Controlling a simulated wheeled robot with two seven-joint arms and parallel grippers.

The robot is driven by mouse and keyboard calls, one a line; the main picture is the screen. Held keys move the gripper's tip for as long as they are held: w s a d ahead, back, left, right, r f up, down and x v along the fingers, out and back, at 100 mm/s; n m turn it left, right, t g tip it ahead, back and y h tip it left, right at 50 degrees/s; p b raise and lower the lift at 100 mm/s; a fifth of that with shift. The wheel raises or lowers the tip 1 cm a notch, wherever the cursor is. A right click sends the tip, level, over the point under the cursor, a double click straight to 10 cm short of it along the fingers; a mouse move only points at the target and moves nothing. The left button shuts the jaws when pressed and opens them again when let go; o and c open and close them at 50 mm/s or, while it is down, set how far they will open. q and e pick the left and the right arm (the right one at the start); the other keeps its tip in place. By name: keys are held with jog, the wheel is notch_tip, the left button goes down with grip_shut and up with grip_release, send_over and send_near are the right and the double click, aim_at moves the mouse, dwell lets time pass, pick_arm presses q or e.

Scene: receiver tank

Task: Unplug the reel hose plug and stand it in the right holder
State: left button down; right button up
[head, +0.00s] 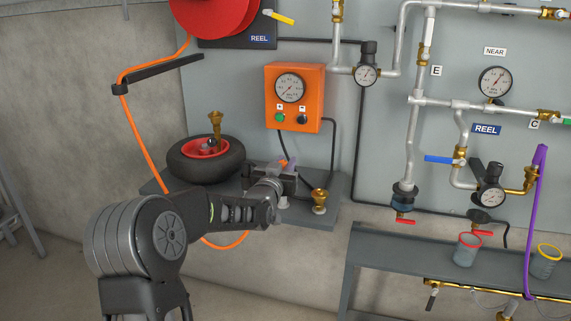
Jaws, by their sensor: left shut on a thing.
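The orange reel hose (140,135) runs down from the red reel (215,12), passes behind my left arm and loops below the shelf edge. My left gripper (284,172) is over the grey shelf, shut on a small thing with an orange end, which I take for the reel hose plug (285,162). The fingers hide most of it. A pale round piece shows just under the gripper. On the bench at right stand a red-rimmed holder (467,250) and, right of it, a yellow-rimmed holder (547,261). My right gripper is not in view.
A brass fitting (319,201) stands right of my gripper on the shelf (334,187). A black tyre (205,172) lies at left. An orange gauge box (293,97) is behind. A purple hose (533,215) hangs between the two holders. Pipes and valves cover the right wall.

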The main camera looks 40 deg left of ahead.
pick_arm(q)
jog(key=shift+s+b, duration=0.1)
jog(key=shift+b, duration=0.35)
jog(key=shift+b, duration=0.4)
dwell(0.8)
jog(key=shift+f, duration=0.1)
dwell(0.3)
jog(key=shift+f+b, duration=0.25)
jog(key=shift+b, duration=0.45)
jog(key=shift+f+b, duration=0.4)
jog(key=shift+b, duration=0.3)
dwell(0.4)
jog(key=c, duration=1.2)
grip_release()
